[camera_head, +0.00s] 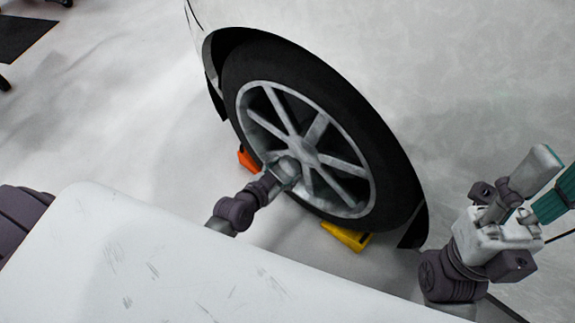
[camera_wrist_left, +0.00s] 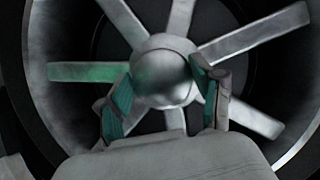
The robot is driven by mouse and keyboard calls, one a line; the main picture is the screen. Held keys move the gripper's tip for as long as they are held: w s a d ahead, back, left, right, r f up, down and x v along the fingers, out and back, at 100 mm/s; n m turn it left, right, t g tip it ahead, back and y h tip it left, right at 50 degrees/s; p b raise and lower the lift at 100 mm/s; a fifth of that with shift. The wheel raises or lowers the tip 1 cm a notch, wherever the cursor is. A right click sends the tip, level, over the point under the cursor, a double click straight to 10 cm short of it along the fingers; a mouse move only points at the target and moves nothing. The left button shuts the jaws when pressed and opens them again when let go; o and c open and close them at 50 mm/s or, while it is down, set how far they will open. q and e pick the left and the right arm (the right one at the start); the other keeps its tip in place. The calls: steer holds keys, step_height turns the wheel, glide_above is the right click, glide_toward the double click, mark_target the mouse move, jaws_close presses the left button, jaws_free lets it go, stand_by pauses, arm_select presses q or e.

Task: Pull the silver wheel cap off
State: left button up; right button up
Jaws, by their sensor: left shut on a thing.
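The silver wheel cap (camera_wrist_left: 163,68) is a smooth round dome at the centre of the spoked wheel (camera_head: 318,133). In the head view, my left gripper (camera_head: 288,168) is at the wheel's hub and hides most of the cap. In the left wrist view, the teal-padded fingers of my left gripper (camera_wrist_left: 163,80) are shut on the cap, one on each side. The cap sits at the hub where the spokes meet; I cannot tell whether there is a gap behind it. My right gripper (camera_head: 545,185) is at the right edge, away from the wheel, fingers apart and empty.
A black tyre (camera_head: 385,150) surrounds the rim under the pale car body (camera_head: 450,70). An orange chock (camera_head: 247,160) and a yellow chock (camera_head: 346,236) lie by the tyre.

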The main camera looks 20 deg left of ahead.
mark_target(285, 172)
arm_select(q)
steer(key=shift+s+a+p, duration=0.2)
steer(key=shift+s+a, duration=0.05)
steer(key=shift+s, duration=0.35)
steer(key=shift+s+a+p, duration=0.2)
steer(key=shift+s, duration=0.45)
steer(key=shift+s+a+p, duration=0.2)
steer(key=shift+s+a, duration=0.05)
steer(key=shift+s, duration=0.35)
